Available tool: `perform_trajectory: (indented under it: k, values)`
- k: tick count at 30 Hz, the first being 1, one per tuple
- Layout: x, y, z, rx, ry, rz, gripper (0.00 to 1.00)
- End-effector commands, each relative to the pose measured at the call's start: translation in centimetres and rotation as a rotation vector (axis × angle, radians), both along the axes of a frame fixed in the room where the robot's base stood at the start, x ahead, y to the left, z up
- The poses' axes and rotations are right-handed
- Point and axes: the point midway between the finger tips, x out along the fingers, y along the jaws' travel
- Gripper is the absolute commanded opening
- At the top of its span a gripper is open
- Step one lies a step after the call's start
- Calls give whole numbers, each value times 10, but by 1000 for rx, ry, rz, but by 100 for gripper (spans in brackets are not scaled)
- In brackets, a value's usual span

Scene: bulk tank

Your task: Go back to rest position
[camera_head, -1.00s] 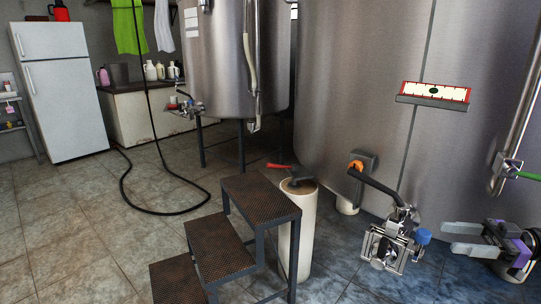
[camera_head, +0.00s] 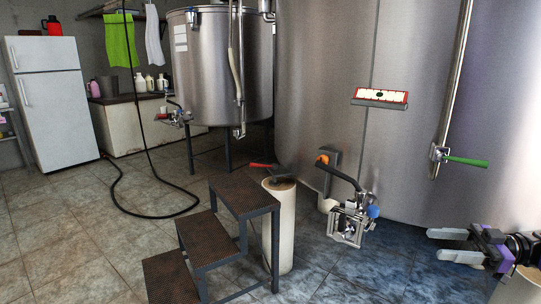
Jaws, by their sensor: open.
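My gripper (camera_head: 453,245) is at the lower right of the head view, pointing left. Its two grey fingers are apart and nothing is between them. It is in front of the large steel tank (camera_head: 320,90), to the right of the valve assembly (camera_head: 350,222) with its blue knob. I cannot tell how far the fingers are from the tank wall. The rest of my arm runs out of the picture at the right edge.
Metal steps (camera_head: 205,240) stand beside a pale cylindrical post (camera_head: 279,235) with a red-handled tool on top. A green-handled valve (camera_head: 465,161) is above my gripper. A black hose (camera_head: 150,212) lies on the tiles. A fridge (camera_head: 50,100) stands at the left; the left floor is mostly clear.

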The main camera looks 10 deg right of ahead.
Motion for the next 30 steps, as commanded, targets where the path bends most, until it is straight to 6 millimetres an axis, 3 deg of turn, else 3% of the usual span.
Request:
perform_trajectory:
  k: [5,13,17,24,30]
  values:
    - [20,-8,6,-41,-95,-78,52]
    - [63,-19,46,-128,-346,-223,52]
    - [83,-16,59,-143,-481,-308,52]
    - [114,15,68,-102,-716,-496,52]
    - [120,61,57,-4,-844,-712,52]
